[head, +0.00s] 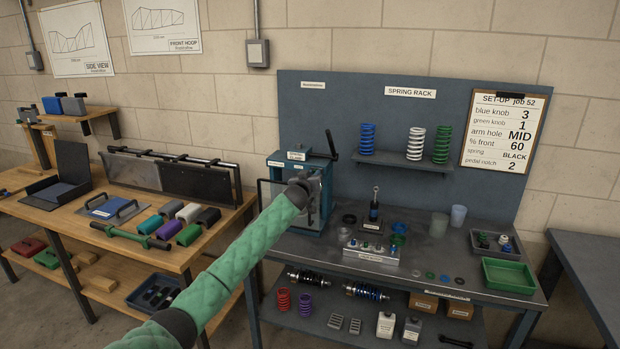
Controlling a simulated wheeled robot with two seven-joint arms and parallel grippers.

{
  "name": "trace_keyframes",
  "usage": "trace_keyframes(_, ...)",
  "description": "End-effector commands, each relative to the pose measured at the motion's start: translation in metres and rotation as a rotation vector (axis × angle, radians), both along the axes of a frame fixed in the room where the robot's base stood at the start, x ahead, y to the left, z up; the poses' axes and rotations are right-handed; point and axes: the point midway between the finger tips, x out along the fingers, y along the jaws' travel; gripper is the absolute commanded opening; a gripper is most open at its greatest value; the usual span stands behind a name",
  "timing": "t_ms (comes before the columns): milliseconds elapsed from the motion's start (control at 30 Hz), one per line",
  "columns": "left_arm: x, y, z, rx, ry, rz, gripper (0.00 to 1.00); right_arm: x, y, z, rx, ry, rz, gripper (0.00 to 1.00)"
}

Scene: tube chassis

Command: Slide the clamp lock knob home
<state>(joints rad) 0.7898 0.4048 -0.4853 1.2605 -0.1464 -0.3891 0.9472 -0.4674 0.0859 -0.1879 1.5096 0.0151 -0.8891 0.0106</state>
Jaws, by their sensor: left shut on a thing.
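The blue clamp fixture (285,162) stands at the left end of the grey workbench, with a small label on its top and a black lever (331,143) rising at its right side. My green-sleeved left arm reaches up from the bottom to the fixture's front. My left gripper (312,187) is at the front right of the fixture, shut on a small part there, which appears to be the lock knob. The gripper covers the knob, so how far in it sits cannot be seen. My right gripper is out of view.
The grey bench (450,280) holds a knob block (371,253), cups and a green tray (508,276) to the right. A spring shelf (405,162) is behind. The wooden table (60,215) on the left carries coloured grips and a black panel.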

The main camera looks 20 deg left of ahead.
Motion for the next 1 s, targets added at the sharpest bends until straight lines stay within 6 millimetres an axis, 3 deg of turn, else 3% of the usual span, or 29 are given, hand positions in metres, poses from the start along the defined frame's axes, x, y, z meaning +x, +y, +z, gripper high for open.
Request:
trace_keyframes(200, -0.001, -0.004, -0.001, 0.000, 0.001, -0.004, 0.00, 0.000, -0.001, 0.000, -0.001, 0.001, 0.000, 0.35)
trace_keyframes(233, -0.001, -0.004, -0.001, 0.000, 0.001, -0.004, 0.19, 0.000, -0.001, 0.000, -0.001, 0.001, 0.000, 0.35)
trace_keyframes(333, -0.001, -0.004, -0.001, 0.000, 0.001, -0.004, 0.39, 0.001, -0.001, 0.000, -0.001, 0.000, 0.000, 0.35)
trace_keyframes(767, -0.008, -0.002, -0.003, 0.000, 0.000, -0.003, 0.40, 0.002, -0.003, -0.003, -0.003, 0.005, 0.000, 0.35)
trace_keyframes(1000, -0.041, -0.002, -0.005, 0.000, 0.000, -0.005, 0.40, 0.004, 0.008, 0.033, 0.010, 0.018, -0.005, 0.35)
